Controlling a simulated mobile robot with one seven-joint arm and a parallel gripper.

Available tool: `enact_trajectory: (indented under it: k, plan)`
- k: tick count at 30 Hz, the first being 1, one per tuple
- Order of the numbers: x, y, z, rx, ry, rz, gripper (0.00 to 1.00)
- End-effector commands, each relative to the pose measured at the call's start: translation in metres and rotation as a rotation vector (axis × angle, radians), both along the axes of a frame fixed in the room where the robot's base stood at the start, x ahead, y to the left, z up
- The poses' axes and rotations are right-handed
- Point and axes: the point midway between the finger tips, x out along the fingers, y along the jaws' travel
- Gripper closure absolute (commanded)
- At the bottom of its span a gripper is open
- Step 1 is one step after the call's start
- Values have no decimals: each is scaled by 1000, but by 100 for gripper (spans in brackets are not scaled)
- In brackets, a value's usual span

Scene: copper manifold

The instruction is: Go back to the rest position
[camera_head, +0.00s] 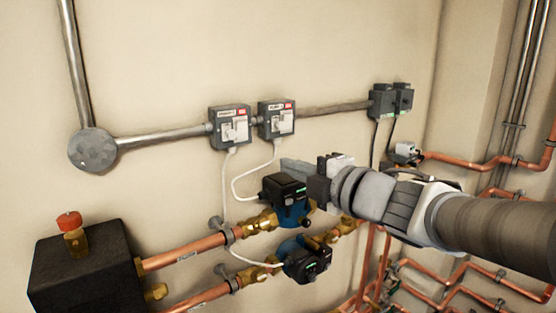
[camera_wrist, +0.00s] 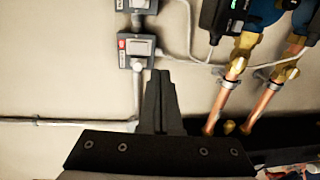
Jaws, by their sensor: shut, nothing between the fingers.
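My gripper (camera_head: 290,164) reaches in from the right in the head view, in front of the wall and just above the upper blue pump (camera_head: 292,213). Its fingers also show in the wrist view (camera_wrist: 161,75), pressed together with nothing between them. In the head view the fingertips are below the two switch boxes, and I cannot tell how far they are from the wall. In the wrist view the fingers point toward a grey switch box (camera_wrist: 137,50) and its conduit, apparently apart from them.
Two switch boxes (camera_head: 230,127) (camera_head: 277,119) sit on the wall with white cables running down to the pumps. The lower pump (camera_head: 306,262), copper pipes (camera_head: 190,252) and a black box (camera_head: 85,270) lie below. More copper pipes (camera_head: 470,160) run at right.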

Motion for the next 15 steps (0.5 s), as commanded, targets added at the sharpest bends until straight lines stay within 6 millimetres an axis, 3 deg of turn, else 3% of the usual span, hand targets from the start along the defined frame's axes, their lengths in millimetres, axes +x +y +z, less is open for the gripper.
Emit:
enact_trajectory:
  k: [15]
  plan:
    - [-1, -10, 1, 25, 18, -46, 100]
